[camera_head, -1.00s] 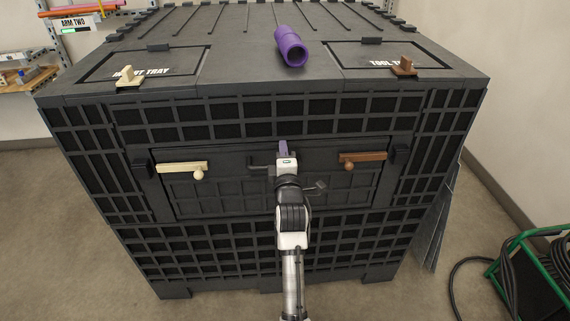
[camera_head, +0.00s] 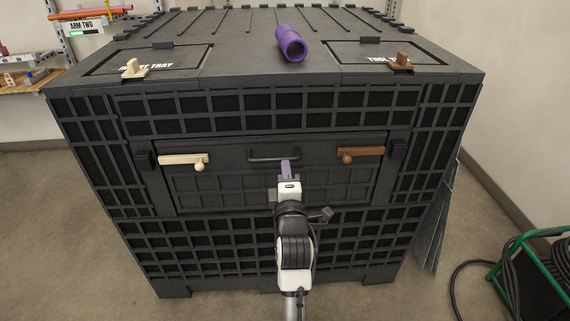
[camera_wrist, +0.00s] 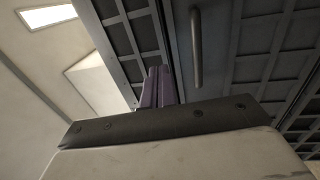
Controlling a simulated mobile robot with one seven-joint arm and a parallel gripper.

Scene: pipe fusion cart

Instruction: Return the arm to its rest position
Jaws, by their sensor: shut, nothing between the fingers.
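My gripper (camera_head: 286,168) is in front of the cart's front panel in the head view, just below the dark drawer handle (camera_head: 274,154). Its purple fingers are together and hold nothing; they also show in the wrist view (camera_wrist: 157,88). The handle shows in the wrist view (camera_wrist: 196,48) to the right of the fingers, apart from them. My arm reaches up from the bottom middle of the head view.
The black cart (camera_head: 262,103) fills the middle. A purple pipe (camera_head: 290,44) lies on its top. A pale latch (camera_head: 183,160) and a brown latch (camera_head: 347,153) flank the handle. A green frame with black cables (camera_head: 538,270) stands at right. Floor is clear at left.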

